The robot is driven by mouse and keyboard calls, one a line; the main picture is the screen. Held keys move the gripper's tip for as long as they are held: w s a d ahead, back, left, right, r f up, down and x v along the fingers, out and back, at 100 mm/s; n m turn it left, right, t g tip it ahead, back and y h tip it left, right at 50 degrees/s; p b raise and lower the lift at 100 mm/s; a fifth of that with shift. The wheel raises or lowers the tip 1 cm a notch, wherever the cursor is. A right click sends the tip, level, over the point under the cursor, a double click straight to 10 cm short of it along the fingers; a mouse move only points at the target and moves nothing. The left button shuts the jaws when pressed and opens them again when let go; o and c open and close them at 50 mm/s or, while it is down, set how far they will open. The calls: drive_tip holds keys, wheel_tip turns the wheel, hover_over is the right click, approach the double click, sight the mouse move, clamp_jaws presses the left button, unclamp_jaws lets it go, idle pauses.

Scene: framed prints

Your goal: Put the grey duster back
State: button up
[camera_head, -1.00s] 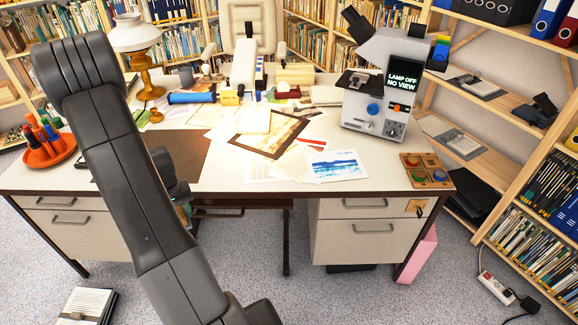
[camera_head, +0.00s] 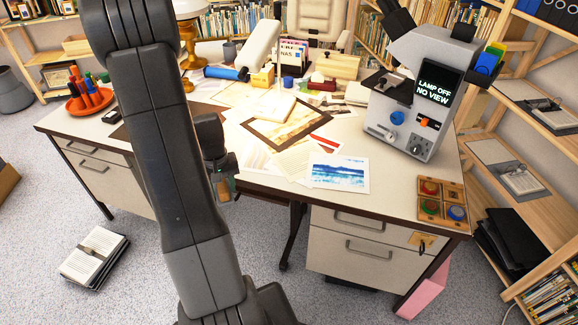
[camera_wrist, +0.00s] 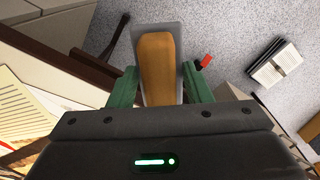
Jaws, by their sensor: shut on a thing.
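The grey duster (camera_wrist: 158,68) has a wooden back inside a grey border. In the wrist view it sits between the green fingers of my gripper (camera_wrist: 160,88), which is shut on it. The floor shows far below it. In the head view my gripper (camera_head: 224,186) hangs by the desk's front edge, left of the papers, partly hidden by my arm. The desk (camera_head: 395,200) bears papers, a framed print (camera_head: 262,133) and a microscope-like device (camera_head: 410,115) whose screen reads "LAMP OFF NO VIEW".
A wooden tray with coloured knobs (camera_head: 430,212) is at the desk's right front corner. A red pen holder (camera_head: 90,100) and a lamp (camera_head: 186,45) stand on the left side. A notebook stack (camera_head: 95,257) lies on the floor at left. Shelves flank the desk's right side.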

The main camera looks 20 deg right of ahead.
drive_tip(key=s+d+r, duration=0.4)
drive_tip(key=d, duration=0.3)
drive_tip(key=s+d+r+m, duration=0.1)
drive_tip(key=s+d+r, duration=0.4)
drive_tip(key=d, duration=0.3)
drive_tip(key=shift+s+r+m, duration=0.3)
